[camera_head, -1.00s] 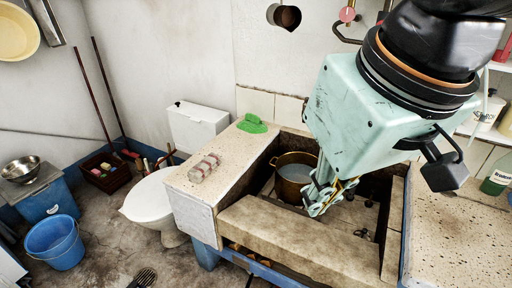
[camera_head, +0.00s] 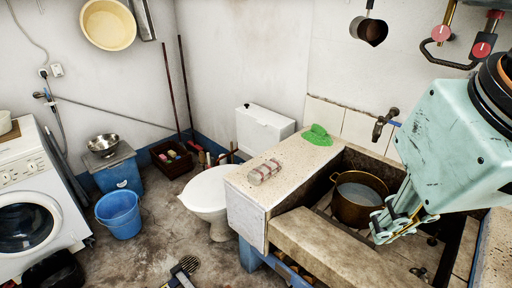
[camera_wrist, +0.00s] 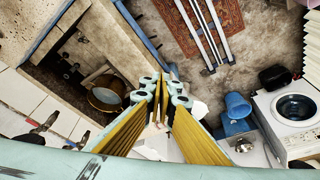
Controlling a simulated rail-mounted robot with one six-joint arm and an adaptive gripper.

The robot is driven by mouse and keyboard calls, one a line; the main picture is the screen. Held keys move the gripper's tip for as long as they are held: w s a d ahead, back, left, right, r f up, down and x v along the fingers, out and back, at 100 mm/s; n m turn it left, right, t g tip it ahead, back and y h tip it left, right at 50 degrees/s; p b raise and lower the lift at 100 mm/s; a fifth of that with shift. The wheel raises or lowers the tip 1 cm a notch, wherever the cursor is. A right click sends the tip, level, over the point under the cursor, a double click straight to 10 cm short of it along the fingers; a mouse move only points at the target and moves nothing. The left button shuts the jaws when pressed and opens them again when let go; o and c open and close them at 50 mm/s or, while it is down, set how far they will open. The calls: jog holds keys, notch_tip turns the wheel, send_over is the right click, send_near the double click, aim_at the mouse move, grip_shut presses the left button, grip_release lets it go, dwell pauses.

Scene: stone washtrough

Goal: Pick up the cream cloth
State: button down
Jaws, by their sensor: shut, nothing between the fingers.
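The cream cloth (camera_head: 264,171), folded or rolled and with reddish stripes, lies on the speckled stone ledge (camera_head: 246,186) left of the trough in the head view. I cannot make it out in the wrist view. My gripper (camera_head: 382,232) is over the trough, to the right of the cloth and well apart from it. It is shut and empty. Its fingers (camera_wrist: 160,95) also show in the middle of the wrist view and hide part of what lies behind them.
A brass pot (camera_head: 360,208) with liquid stands in the trough beside my gripper. A green cloth (camera_head: 317,135) lies behind the cream one on the ledge. A tap (camera_head: 385,120) juts from the wall. A toilet (camera_head: 208,192) and a blue bucket (camera_head: 120,213) are to the left.

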jog(key=c, duration=3.4)
grip_release()
jog(key=o, duration=1.6)
jog(key=shift+o, duration=0.2)
jog(key=shift+w, duration=0.1)
